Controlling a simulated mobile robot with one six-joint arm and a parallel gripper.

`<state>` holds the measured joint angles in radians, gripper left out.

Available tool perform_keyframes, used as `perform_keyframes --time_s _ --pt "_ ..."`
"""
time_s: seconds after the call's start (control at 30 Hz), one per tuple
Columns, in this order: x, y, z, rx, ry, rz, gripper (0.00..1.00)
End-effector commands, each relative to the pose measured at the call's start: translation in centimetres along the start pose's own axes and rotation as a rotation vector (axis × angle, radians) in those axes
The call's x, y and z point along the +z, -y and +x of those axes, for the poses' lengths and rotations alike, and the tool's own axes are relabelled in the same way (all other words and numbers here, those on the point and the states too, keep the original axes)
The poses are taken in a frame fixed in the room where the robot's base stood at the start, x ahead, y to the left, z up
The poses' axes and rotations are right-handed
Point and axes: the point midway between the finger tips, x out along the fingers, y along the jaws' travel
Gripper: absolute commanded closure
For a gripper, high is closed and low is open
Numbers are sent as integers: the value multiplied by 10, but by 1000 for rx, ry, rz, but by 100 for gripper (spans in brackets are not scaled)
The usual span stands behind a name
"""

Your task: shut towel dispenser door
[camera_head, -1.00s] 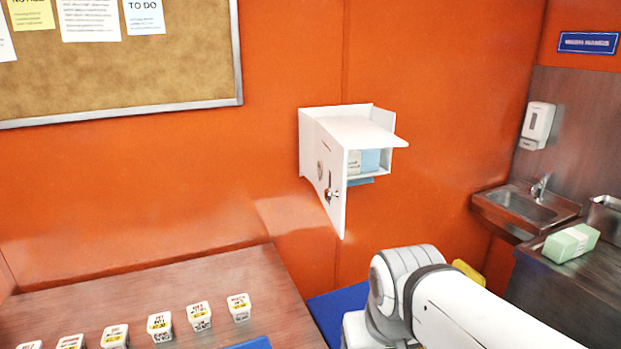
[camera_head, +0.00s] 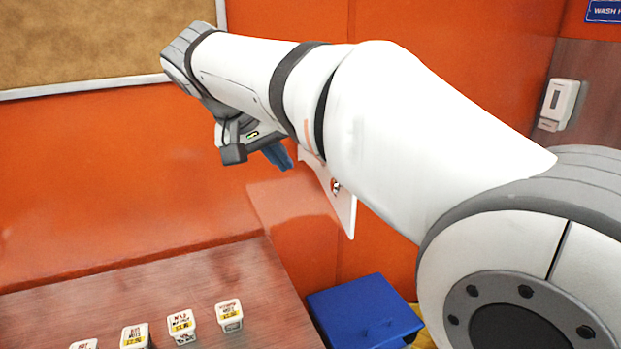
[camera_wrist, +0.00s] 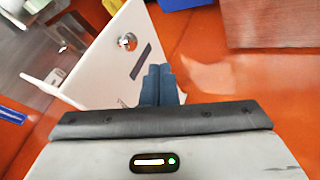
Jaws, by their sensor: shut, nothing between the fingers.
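The white towel dispenser door (camera_head: 342,207) shows only as a lower corner below my arm in the head view. My arm hides the dispenser body and the rest of the door. In the wrist view the door (camera_wrist: 108,66) stands open, with a round metal lock and a dark slot on its face. My gripper (camera_head: 279,157) has blue fingers, shut and empty, just left of the door. In the wrist view the shut fingertips (camera_wrist: 158,72) are beside the door's outer face, close to the slot. I cannot tell whether they touch it.
A wooden table (camera_head: 150,290) with several small labelled tubs stands at lower left. A blue box (camera_head: 365,315) is on the floor below the door. A cork board (camera_head: 100,40) hangs at upper left. A soap dispenser (camera_head: 560,103) is on the right wall.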

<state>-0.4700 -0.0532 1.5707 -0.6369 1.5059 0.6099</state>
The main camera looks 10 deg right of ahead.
Motion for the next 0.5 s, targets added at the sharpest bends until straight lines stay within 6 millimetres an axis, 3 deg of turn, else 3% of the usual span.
perform_keyframes --time_s 0.37,0.5 --pt "1 5 77 -5 -1 -12 100" --pt "0 -15 85 -8 -5 -10 100"
